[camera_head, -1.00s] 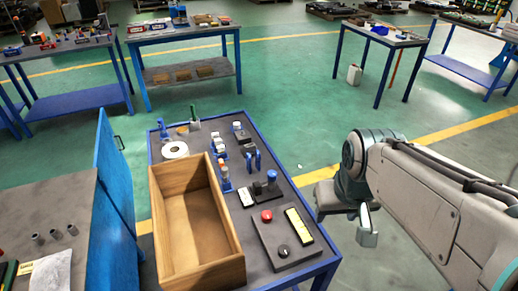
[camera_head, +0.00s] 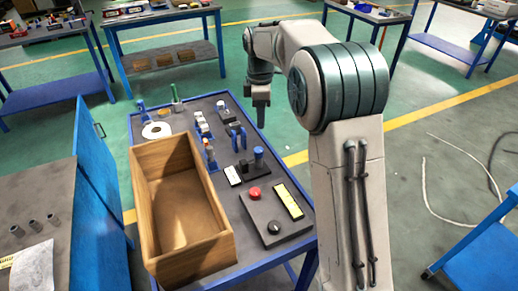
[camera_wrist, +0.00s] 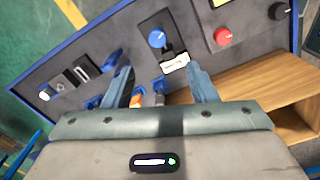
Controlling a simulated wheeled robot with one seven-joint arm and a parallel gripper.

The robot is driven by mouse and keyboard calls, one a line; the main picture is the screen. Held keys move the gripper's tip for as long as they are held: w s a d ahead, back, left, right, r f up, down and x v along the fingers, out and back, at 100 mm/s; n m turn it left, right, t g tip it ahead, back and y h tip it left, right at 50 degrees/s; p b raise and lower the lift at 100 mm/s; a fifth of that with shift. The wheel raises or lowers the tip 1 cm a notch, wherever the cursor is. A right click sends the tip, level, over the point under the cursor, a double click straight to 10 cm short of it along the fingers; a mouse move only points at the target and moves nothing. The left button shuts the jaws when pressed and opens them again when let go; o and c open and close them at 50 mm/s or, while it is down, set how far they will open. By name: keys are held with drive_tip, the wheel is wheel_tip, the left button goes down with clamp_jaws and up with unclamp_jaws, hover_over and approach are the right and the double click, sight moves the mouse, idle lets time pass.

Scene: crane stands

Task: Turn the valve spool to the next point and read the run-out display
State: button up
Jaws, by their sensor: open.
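My gripper (camera_head: 262,118) hangs over the bench's right edge, apart from the tools. In the wrist view its two fingers (camera_wrist: 158,66) are spread, with nothing gripped. Beyond them is a black plate with a blue knob (camera_head: 258,153), which also shows in the wrist view (camera_wrist: 157,38). A small white display (camera_head: 233,175) lies beside it; it also shows in the wrist view (camera_wrist: 175,63), its reading too small to make out. Small blue stands (camera_head: 209,157) hold pale and orange parts. I cannot tell for certain which part is the valve spool.
An open wooden box (camera_head: 140,205) takes up the bench's left side. A panel with a red button (camera_head: 254,193), a black knob (camera_head: 274,227) and a yellow strip (camera_head: 289,200) lies at the front right. A white ring (camera_head: 156,130) lies behind the box.

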sight(259, 150)
drive_tip(key=shift+n, duration=0.3)
drive_tip(key=f, duration=1.4)
drive_tip(key=shift+w+a+f, duration=0.15)
drive_tip(key=shift+w+a, duration=0.05)
drive_tip(key=shift+w, duration=0.1)
drive_tip(key=c, duration=1)
